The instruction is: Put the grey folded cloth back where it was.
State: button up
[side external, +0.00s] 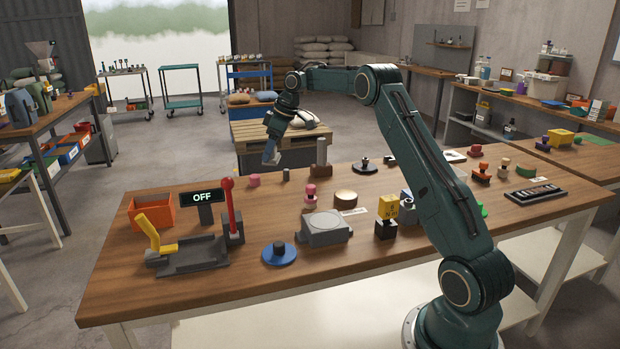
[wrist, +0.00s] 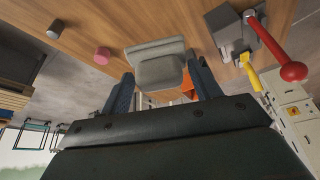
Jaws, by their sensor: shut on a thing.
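My gripper (wrist: 160,78) is shut on the grey folded cloth (wrist: 157,66), which sits between the two blue fingers in the wrist view. In the side external view my gripper (side external: 270,155) hangs above the far edge of the wooden workbench (side external: 230,262). The cloth is small there and partly hidden by the fingers. It appears held in the air, apart from the bench top.
A pink cylinder (side external: 254,180) and a small dark cylinder (side external: 286,174) stand near the far edge. An orange bin (side external: 152,212), an OFF sign (side external: 203,197) and a red lever (side external: 228,205) stand left. Bare wood lies between the red lever and the pink cylinder.

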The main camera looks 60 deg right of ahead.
notch_tip(320, 180, down, 17)
jog(key=shift+f, duration=0.2)
dwell(0.7)
jog(key=shift+f, duration=0.15)
jog(key=o, duration=1)
jog(key=v, duration=1.2)
jog(key=shift+a+r, duration=0.1)
jog(key=shift+r, duration=0.15)
